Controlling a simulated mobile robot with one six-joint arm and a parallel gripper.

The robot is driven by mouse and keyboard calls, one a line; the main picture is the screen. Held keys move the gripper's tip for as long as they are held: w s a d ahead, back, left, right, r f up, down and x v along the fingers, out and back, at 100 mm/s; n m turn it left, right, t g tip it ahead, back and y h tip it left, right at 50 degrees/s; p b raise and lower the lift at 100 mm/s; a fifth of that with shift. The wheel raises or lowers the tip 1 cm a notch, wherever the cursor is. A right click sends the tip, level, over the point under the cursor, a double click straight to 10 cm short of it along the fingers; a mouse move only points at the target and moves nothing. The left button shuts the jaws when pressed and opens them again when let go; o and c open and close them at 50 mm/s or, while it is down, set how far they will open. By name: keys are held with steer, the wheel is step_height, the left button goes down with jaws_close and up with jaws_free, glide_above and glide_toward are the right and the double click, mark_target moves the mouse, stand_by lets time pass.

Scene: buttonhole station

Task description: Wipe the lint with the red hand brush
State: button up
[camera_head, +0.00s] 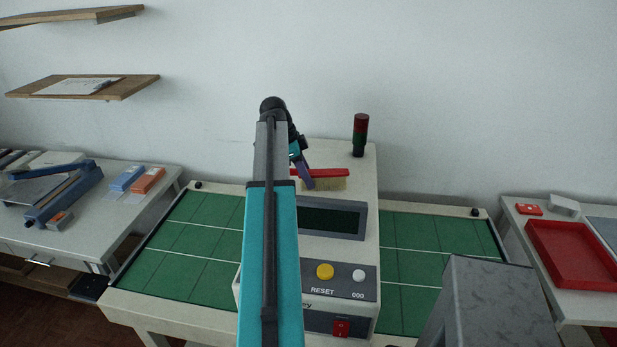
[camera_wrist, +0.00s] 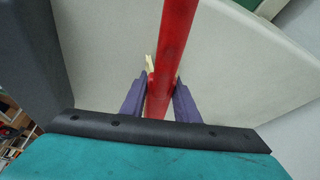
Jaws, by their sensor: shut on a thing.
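The red hand brush (camera_head: 337,173) is over the top of the cream machine, behind its dark display, with its pale bristles facing down. I cannot tell whether the bristles touch the surface. My gripper (camera_head: 304,172) is shut on the brush's red handle near its left end. In the wrist view the red handle (camera_wrist: 174,40) runs between the two purple fingers of my gripper (camera_wrist: 160,92). A bit of pale bristle shows beside it. My arm hides part of the machine's left side. I can make out no lint in either view.
The cream machine (camera_head: 365,220) carries a dark signal tower (camera_head: 360,135) at its back right, and yellow and white buttons in front. Green mats (camera_head: 200,235) lie on both sides. A grey block (camera_head: 490,305) stands front right. A red tray (camera_head: 568,252) is on the right table.

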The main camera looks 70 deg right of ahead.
mark_target(296, 175)
steer(key=shift+w, duration=0.1)
steer(key=shift+w+a, duration=0.2)
steer(key=shift+w, duration=1.45)
steer(key=shift+w, duration=0.1)
steer(key=shift+w+a+f, duration=0.1)
steer(key=shift+w+a, duration=0.05)
steer(key=shift+w, duration=0.7)
steer(key=shift+w+a, duration=0.1)
steer(key=shift+w, duration=0.7)
steer(key=shift+w, duration=0.1)
steer(key=shift+w+a, duration=0.2)
steer(key=shift+w, duration=1.45)
steer(key=shift+s, duration=0.1)
